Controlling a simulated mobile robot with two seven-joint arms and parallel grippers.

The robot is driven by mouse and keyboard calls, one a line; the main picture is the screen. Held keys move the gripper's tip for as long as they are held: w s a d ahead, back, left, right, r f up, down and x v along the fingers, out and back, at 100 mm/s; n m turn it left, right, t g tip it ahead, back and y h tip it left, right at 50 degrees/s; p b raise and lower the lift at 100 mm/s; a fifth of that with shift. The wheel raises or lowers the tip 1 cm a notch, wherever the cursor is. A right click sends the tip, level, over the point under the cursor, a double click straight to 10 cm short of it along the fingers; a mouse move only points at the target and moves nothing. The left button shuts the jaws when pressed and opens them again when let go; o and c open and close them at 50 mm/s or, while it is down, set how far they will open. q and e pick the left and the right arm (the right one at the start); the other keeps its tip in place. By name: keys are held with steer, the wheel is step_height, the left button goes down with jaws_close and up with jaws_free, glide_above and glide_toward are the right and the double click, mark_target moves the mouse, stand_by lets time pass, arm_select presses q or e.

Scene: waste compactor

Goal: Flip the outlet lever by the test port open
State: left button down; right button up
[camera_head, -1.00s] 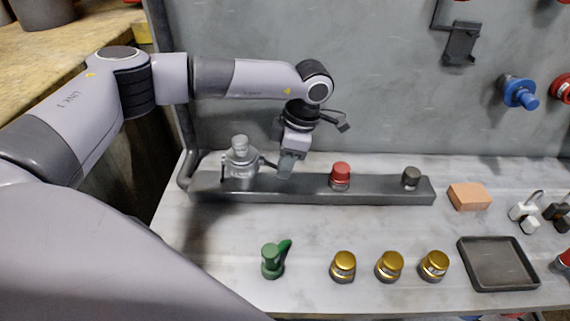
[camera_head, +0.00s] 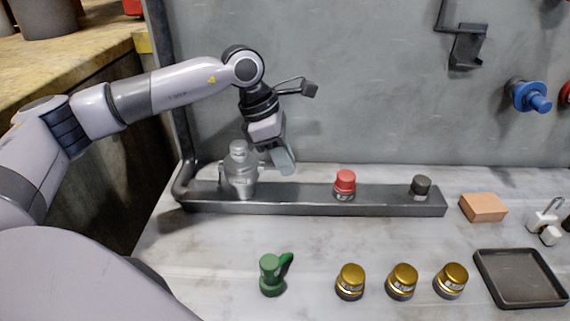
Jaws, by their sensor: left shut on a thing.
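A silver metal valve (camera_head: 240,170) stands upright at the left end of the dark grey manifold bar (camera_head: 295,204). My left gripper (camera_head: 282,161) is just right of the valve, tilted, with its fingertips low beside the valve body. It is shut on the valve's lever, which the fingers mostly hide. The lever's exact angle cannot be made out. A red-capped fitting (camera_head: 345,183) and a small dark-capped port (camera_head: 420,186) stand further right on the bar. Which one is the test port is not clear from the picture. My right gripper is not in view.
In front of the bar stand a green fitting with a side handle (camera_head: 271,274) and several gold-capped jars, one at the left (camera_head: 351,281). A tan block (camera_head: 483,207) and a dark tray (camera_head: 484,286) lie at right. The grey wall (camera_head: 380,110) rises behind.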

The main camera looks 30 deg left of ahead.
mark_target(271, 166)
arm_select(q)
steer(key=shift+r, duration=0.15)
steer(key=c, duration=1)
jaws_free()
steer(key=shift+v, duration=3.55)
